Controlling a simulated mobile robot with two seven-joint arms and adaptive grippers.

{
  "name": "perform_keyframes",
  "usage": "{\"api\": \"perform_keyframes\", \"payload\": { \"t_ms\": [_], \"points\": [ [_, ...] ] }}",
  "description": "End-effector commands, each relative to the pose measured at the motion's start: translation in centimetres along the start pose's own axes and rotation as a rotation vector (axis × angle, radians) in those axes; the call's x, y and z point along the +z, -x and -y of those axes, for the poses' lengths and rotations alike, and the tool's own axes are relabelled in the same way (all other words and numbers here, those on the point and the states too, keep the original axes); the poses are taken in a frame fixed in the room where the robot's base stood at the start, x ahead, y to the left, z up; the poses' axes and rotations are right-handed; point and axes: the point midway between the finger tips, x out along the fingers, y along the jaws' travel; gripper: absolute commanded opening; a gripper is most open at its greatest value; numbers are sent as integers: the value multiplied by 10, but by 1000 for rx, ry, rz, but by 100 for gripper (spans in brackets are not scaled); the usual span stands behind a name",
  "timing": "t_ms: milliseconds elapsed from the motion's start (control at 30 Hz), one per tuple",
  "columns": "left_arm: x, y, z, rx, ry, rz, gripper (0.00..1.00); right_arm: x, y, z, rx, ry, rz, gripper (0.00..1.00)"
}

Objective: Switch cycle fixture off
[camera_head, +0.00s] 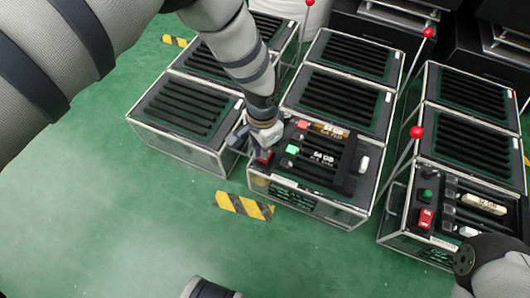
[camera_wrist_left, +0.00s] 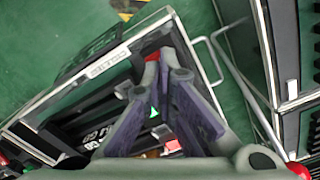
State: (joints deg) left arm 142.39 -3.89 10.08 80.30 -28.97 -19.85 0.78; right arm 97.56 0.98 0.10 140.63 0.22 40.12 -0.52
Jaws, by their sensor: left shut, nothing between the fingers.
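My left gripper (camera_head: 258,142) reaches down to the left front corner of the middle front fixture (camera_head: 340,206). Its fingers are together and empty. A red switch (camera_head: 263,157) on that corner is right at the fingertips, partly hidden by them. In the left wrist view, the fingertips (camera_wrist_left: 166,72) are beside or over the red switch (camera_wrist_left: 153,56); I cannot tell whether they touch it. My right gripper is out of view.
The right front fixture (camera_head: 450,246) has a red switch (camera_head: 425,218), a green button (camera_head: 427,194) and a red-balled lever (camera_head: 417,131) near its left side. Other slotted fixtures stand behind. Green floor in front is clear, with a striped marking (camera_head: 245,205).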

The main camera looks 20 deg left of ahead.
Motion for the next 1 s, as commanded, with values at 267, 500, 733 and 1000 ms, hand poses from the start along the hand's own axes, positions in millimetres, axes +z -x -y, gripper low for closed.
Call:
{"api": "perform_keyframes", "payload": {
  "t_ms": [267,500,733,1000],
  "points": [
    [0,-2,0,0,0,0,0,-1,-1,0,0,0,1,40],
    [0,-6,0,0,0,0,0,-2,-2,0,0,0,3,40],
    [0,-9,0,0,0,0,0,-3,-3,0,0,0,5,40],
    [0,-14,0,0,0,0,0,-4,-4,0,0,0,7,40]
  ]
}}
